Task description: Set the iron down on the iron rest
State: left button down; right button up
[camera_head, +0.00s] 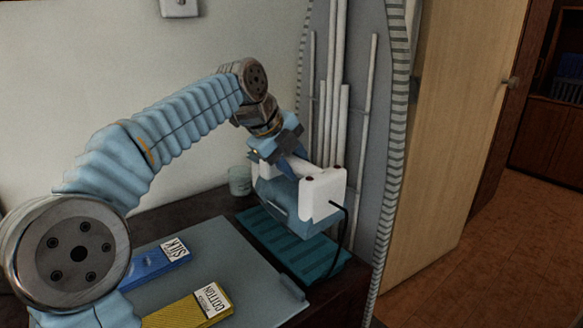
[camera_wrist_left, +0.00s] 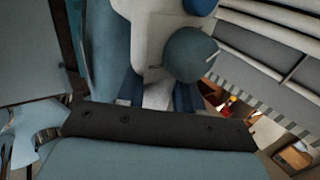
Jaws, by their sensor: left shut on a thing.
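The iron (camera_head: 321,199) is white with a blue-grey lower body and a dark cord at its back end. My left gripper (camera_head: 293,167) is shut on the iron's handle. The iron rest (camera_head: 322,267) is a teal ribbed pad near the right edge of the dark table. The iron is over the rest's far part and covers some of it; I cannot tell whether it touches. In the left wrist view the white iron (camera_wrist_left: 150,45) is close up between my dark blue fingers (camera_wrist_left: 160,92). My right gripper is not in view.
A grey board (camera_head: 215,265) lies left of the rest with a blue SILK bundle (camera_head: 155,262) and a yellow COTTON bundle (camera_head: 188,312). A small cup (camera_head: 240,181) stands behind. An upright ironing board (camera_head: 375,130) stands close on the right.

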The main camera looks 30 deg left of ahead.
aim_at(291, 187)
pick_arm(q)
jog(key=shift+w+d, duration=0.2)
jog(key=shift+w, duration=0.1)
jog(key=shift+f, duration=0.7)
notch_tip(291, 187, down, 6)
jog(key=b, duration=0.5)
jog(key=shift+f, duration=0.2)
jog(key=shift+f+b, duration=0.35)
jog(key=shift+f, duration=0.05)
jog(key=c, duration=0.7)
grip_release()
jog(key=shift+o, duration=0.2)
jog(key=shift+s+f, duration=0.1)
jog(key=shift+f, duration=0.1)
jog(key=shift+r, duration=0.1)
jog(key=p+v, duration=0.2)
jog(key=v, duration=1.2)
